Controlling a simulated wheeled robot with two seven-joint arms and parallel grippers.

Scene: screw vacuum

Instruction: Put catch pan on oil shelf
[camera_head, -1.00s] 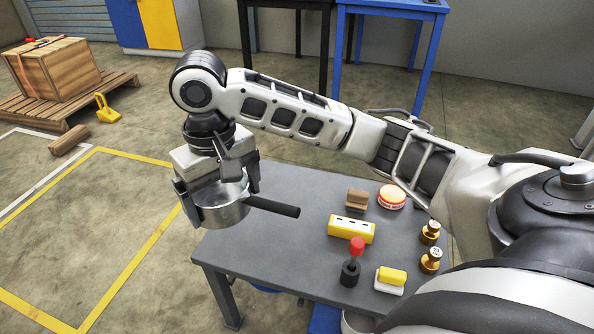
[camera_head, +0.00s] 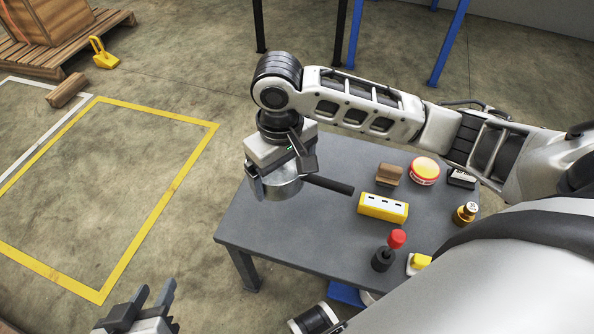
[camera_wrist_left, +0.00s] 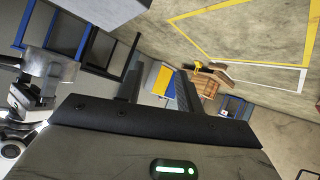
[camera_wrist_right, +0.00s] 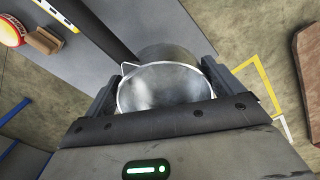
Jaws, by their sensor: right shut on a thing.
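The catch pan (camera_head: 281,190) is a round grey metal pan with a black handle. My right gripper (camera_head: 283,178) is shut on it and holds it above the left part of the grey table. The right wrist view shows the pan (camera_wrist_right: 165,88) between the two fingers, its handle pointing up and left. My left gripper (camera_head: 154,293) is at the bottom left of the head view, over the floor, with its fingers apart and empty. The pan also shows at the left of the left wrist view (camera_wrist_left: 50,68). I cannot make out which thing is the oil shelf.
The grey table (camera_head: 290,240) holds a yellow block (camera_head: 383,207), a red-topped stick (camera_head: 396,239), a brown block (camera_head: 389,174), a red-and-yellow round thing (camera_head: 425,169) and a brass weight (camera_head: 466,212). A pallet (camera_head: 85,45) stands back left. Yellow-marked floor (camera_head: 110,200) is open.

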